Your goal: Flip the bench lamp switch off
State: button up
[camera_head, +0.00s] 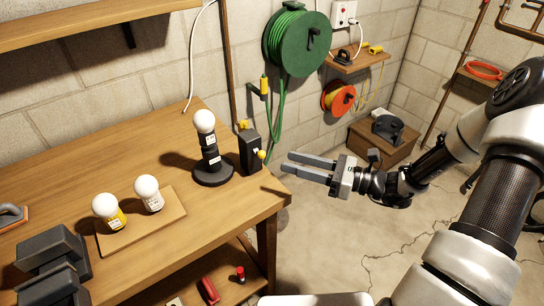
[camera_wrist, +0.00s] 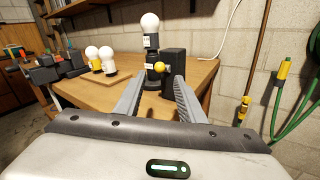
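The bench lamp stands on the workbench (camera_head: 150,222): a round black base with a dark post and a white bulb (camera_head: 204,122) on top. It also shows in the wrist view (camera_wrist: 150,42). Just right of it stands a black switch box (camera_head: 249,152) with a yellow ball-ended lever (camera_head: 261,155) on its side facing my gripper. In the wrist view the yellow ball (camera_wrist: 159,67) appears between my fingers, beyond their tips. My gripper (camera_head: 284,164) is open and empty, off the bench's right edge, with its fingertips pointing at the lever and apart from it.
Two bulbs (camera_head: 149,193) stand on a small wooden board left of the lamp. Dark blocks (camera_head: 52,262) lie at the bench's left. A green hose reel (camera_head: 297,42) hangs on the wall, its hose dropping behind my gripper. Open floor (camera_head: 340,240) lies right of the bench.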

aim_at(259, 154)
jog(key=x, duration=0.7)
